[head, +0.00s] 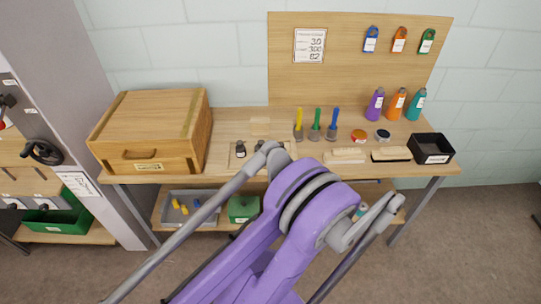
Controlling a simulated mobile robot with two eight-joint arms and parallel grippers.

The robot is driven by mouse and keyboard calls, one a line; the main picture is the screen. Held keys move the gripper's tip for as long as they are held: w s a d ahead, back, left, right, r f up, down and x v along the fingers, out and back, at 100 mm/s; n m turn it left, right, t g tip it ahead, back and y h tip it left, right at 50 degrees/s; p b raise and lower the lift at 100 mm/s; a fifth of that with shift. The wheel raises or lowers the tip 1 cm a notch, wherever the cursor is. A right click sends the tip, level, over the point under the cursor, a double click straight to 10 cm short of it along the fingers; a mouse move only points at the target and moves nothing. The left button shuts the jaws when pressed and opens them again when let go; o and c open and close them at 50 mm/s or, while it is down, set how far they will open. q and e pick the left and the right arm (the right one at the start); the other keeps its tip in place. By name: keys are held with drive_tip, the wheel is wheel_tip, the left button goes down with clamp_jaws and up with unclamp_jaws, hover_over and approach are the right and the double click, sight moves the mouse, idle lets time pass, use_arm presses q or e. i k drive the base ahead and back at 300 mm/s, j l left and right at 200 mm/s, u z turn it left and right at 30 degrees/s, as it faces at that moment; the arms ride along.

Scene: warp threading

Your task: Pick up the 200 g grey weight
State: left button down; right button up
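A small dark grey weight (240,149) stands upright on a thin light board on the wooden workbench (228,128), right of the wooden chest. A second small dark object (259,146), perhaps another weight, stands just right of it. It is partly hidden by a grey link end of my own arm. The markings are too small to read, so I cannot tell which one is 200 g. My purple and grey arm parts fill the lower middle of the head view. No gripper fingers show.
A wooden chest (151,132) stands on the bench's left. Yellow, green and blue-handled tools (316,125), brushes (345,156) and a black box (432,148) lie to the right. Purple, orange and teal bottles (397,104) stand behind. A grey bin (188,209) is below.

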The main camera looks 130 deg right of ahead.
sight(240, 150)
drive_tip(key=k+z, duration=0.1)
drive_tip(key=z, duration=4.1)
